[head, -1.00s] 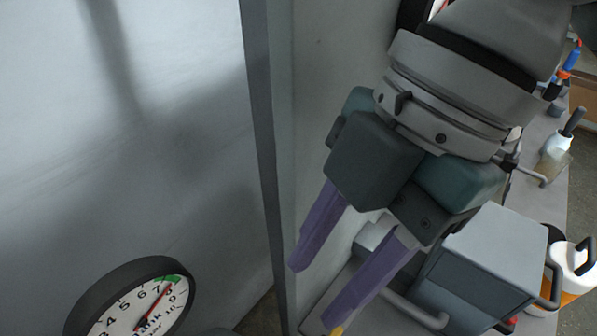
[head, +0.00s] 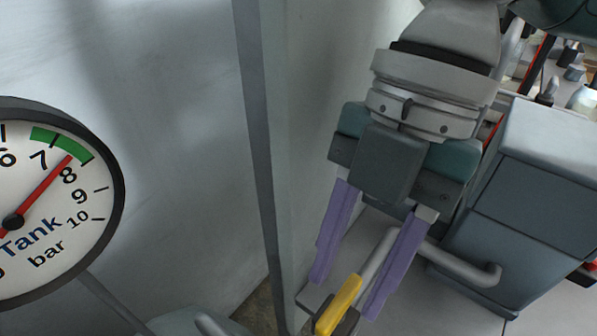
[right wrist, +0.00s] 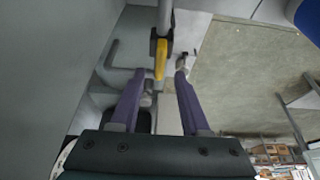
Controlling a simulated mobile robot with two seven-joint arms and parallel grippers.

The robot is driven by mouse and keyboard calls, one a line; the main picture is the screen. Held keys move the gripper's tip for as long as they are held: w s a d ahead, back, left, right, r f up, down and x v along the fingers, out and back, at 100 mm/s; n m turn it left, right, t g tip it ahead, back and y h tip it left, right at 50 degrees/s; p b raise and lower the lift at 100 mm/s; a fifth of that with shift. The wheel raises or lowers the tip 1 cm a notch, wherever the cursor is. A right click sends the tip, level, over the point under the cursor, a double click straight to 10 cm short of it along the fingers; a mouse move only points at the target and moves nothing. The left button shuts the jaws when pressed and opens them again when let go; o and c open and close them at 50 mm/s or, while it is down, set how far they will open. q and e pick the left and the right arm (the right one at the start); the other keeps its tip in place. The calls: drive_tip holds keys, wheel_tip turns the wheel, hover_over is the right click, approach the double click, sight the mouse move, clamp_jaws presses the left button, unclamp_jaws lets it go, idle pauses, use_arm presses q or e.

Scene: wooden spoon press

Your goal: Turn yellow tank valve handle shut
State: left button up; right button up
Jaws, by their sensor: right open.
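The yellow valve handle (head: 339,304) is at the bottom centre of the head view, on a dark fitting beside a grey pipe. My right gripper (head: 343,297) is open, its two purple fingers on either side of the handle in this view. In the right wrist view the yellow handle (right wrist: 160,60) shows beyond and between the tips of the open fingers (right wrist: 156,73). I cannot tell whether a finger touches it. The round tank gauge (head: 52,205) is at the left, its red needle between 7 and 8 bar, near the green band. My left gripper is not in view.
A grey box-shaped housing (head: 530,190) stands close to the right of my right gripper. A grey pipe (head: 460,265) bends beneath it. A pale wall with a vertical edge (head: 262,150) is at the left. Tools and bottles lie at the upper right.

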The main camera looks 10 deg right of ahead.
sight(339, 306)
drive_tip(key=shift+x, duration=1.45)
clamp_jaws()
